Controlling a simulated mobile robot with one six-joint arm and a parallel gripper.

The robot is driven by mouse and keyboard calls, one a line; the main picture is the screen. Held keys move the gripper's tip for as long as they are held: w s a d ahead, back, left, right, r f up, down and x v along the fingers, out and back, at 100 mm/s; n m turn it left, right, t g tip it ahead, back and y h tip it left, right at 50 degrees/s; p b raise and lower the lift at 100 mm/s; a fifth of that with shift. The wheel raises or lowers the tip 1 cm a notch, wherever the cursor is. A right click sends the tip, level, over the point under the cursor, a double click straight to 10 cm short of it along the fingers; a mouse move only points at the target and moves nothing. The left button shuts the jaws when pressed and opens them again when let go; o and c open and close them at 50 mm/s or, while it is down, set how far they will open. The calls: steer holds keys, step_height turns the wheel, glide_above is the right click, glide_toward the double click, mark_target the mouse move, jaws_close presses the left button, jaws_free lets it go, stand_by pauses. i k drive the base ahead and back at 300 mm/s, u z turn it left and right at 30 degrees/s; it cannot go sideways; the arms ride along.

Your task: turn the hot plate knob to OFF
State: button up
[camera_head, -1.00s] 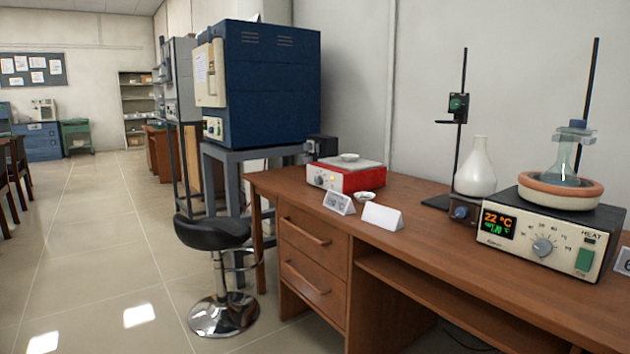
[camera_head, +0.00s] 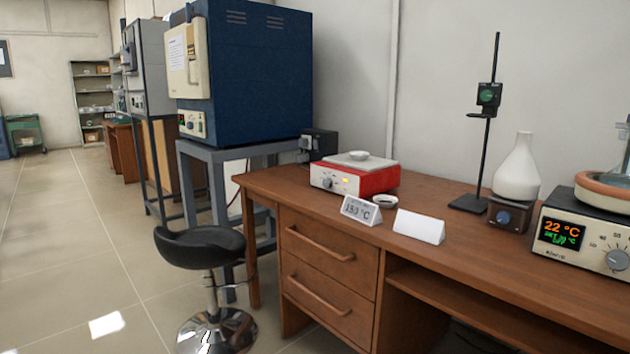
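The red hot plate (camera_head: 376,181) with a pale top stands on the far end of the wooden desk. Its light front panel faces me, with a small knob (camera_head: 327,184) on it. A yellow light (camera_head: 345,181) glows to the right of the knob. The knob's markings are too small to read. A small white dish (camera_head: 359,155) sits on the plate top. My gripper is not in view.
The wooden desk (camera_head: 458,257) also holds a display card, a blank white card (camera_head: 419,227), a small dish, a flask, a stand, and a heating unit (camera_head: 560,233) reading 22 °C. A black stool (camera_head: 201,247) stands at the desk's left. A blue furnace (camera_head: 258,80) stands behind. Floor at left is clear.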

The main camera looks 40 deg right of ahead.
mark_target(327, 183)
steer(key=u, duration=0.15)
steer(key=i, duration=1.2)
steer(key=u, duration=0.4)
